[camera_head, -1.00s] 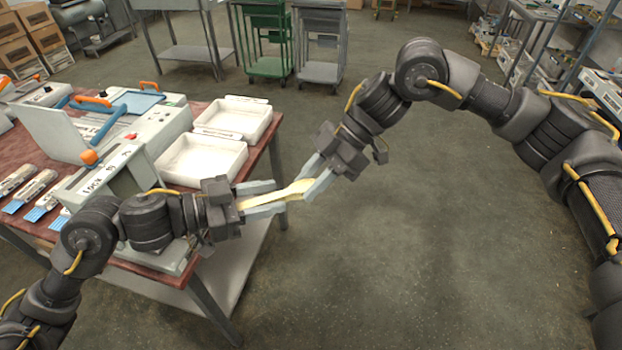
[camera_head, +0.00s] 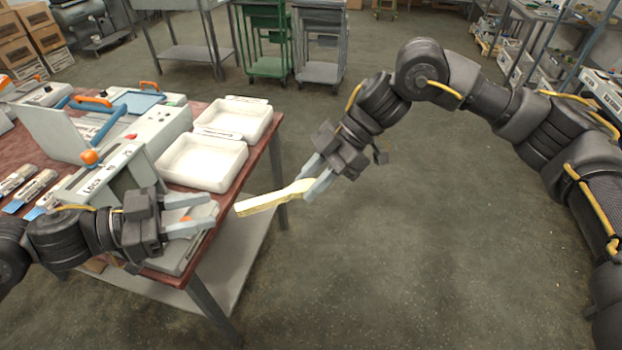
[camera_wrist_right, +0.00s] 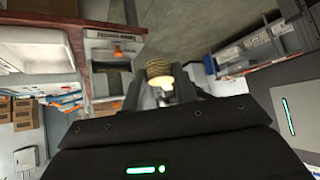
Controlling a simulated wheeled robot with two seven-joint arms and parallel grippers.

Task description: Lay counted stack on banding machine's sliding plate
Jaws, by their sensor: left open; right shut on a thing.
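A stack of pale wooden spoons (camera_head: 262,203) is held out in the air past the table's right edge. My right gripper (camera_head: 316,184) is shut on its right end; the stack's other end points left and is free. The stack also shows end-on in the right wrist view (camera_wrist_right: 159,72). My left gripper (camera_head: 205,216) is open and empty, apart from the stack's free end, over the table's front right corner. The banding machine (camera_head: 125,150) stands on the table behind my left gripper. My left arm hides part of its lower front, and I cannot make out the sliding plate clearly.
Two white trays, a nearer one (camera_head: 203,164) and a farther one (camera_head: 236,117), sit on the right side of the red-topped table (camera_head: 262,140). Several banded bundles (camera_head: 32,188) lie at the left. Carts (camera_head: 318,45) stand farther back. The floor right of the table is clear.

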